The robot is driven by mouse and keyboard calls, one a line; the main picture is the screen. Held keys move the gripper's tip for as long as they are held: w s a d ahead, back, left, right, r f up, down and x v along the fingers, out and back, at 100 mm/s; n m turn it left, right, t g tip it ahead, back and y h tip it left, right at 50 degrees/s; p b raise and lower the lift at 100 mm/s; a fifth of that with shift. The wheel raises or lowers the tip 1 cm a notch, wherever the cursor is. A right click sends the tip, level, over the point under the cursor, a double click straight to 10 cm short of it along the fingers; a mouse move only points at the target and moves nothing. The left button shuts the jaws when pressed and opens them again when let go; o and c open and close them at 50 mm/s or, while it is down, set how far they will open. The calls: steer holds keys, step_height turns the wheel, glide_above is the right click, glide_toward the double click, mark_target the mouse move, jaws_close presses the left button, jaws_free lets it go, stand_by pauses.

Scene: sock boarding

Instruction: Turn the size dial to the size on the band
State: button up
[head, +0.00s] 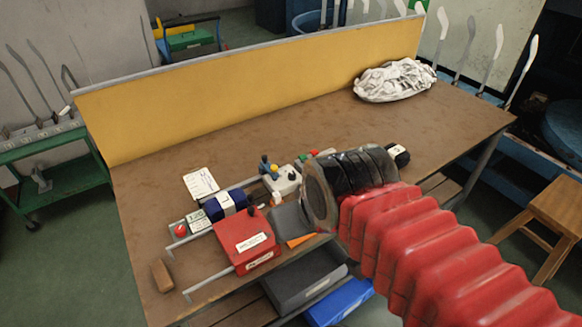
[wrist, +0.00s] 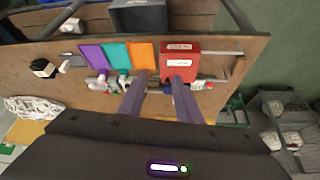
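A dark blue bundle with a white band (head: 226,204) lies on the bench between metal rails, behind a red box (head: 246,241). The band's print is too small to read. A pale control box with small coloured knobs (head: 282,181) stands to its right; I cannot tell whether the size dial is on it. A small plate with a number (head: 197,220) and a red button (head: 180,231) sit at the left. In the wrist view my gripper (wrist: 159,82) has its two fingers apart with nothing seen held, above the bench near the red box. The head view hides the fingers behind my arm.
A black bundle with a white band (head: 398,154) lies right of my arm. A crumpled white cloth heap (head: 395,80) is at the back. A yellow panel (head: 240,95) closes the back edge. A white card (head: 201,183) and brown block (head: 162,275) lie at left.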

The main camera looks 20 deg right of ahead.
steer(key=shift+o, duration=0.6)
steer(key=shift+o, duration=0.5)
steer(key=shift+w+r, duration=0.1)
steer(key=w+d+r+n+g, duration=0.1)
steer(key=w+d+r, duration=0.1)
steer(key=w, duration=0.7)
steer(key=w+d+r+n+g, duration=0.1)
steer(key=w+d+r+g, duration=0.15)
steer(key=w, duration=0.65)
steer(key=w+d+f+n+g, duration=0.1)
steer(key=w+d+f, duration=0.3)
steer(key=w, duration=0.4)
steer(key=w+d+f+n+g, duration=0.1)
steer(key=w+d+f, duration=0.3)
steer(key=w+f, duration=0.3)
steer(key=shift+w+f+n, duration=0.25)
steer(key=shift+w+n, duration=0.15)
steer(key=shift+w, duration=0.45)
steer(key=shift+d+f, duration=0.1)
steer(key=shift+f, duration=0.05)
